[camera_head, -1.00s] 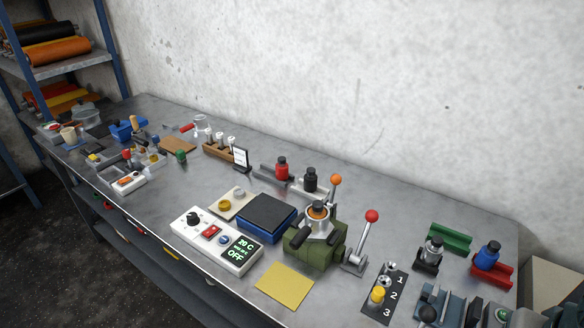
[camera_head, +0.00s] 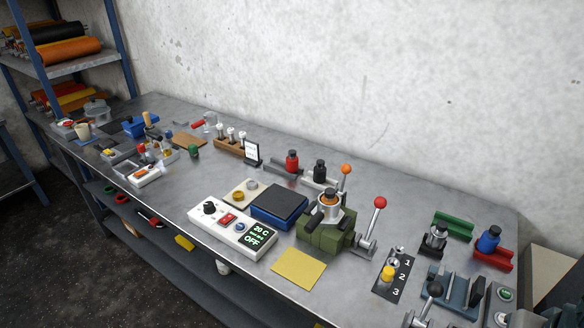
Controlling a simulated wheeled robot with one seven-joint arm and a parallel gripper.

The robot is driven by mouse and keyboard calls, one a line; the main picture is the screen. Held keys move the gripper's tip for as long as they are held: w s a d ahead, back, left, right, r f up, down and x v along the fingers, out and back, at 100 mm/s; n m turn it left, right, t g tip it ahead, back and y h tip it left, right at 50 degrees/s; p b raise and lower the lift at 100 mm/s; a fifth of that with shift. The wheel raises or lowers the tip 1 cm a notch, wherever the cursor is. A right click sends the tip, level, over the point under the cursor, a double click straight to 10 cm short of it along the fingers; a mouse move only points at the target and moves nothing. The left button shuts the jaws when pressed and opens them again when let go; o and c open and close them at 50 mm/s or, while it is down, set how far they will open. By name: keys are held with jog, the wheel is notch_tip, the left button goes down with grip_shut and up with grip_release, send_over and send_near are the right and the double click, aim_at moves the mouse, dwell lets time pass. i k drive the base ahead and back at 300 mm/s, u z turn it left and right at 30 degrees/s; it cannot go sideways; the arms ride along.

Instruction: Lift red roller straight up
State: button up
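My gripper is not in view. Several long rollers lie on the blue-post rack at the far left. An orange roller (camera_head: 66,50) and a black roller (camera_head: 58,32) lie on its upper shelf. On the level below, a reddish roller (camera_head: 48,94) lies beside a yellow one (camera_head: 72,98); they are small, partly covered by the shelf and post, and their exact colours are hard to tell. No roller is seen lifted.
A long grey workbench (camera_head: 380,185) runs along the wall, crowded with a control box (camera_head: 232,228), a green fixture (camera_head: 328,236), a red lever knob (camera_head: 380,202) and small bottles. Dark floor (camera_head: 90,265) lies clear in front. A second bench edge (camera_head: 15,170) shows at far left.

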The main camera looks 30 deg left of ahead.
aim_at(292, 161)
jog(key=k, duration=0.25)
jog(key=u, duration=2.95)
jog(key=i, duration=2.4)
jog(key=z, duration=2.95)
jog(key=i, duration=0.45)
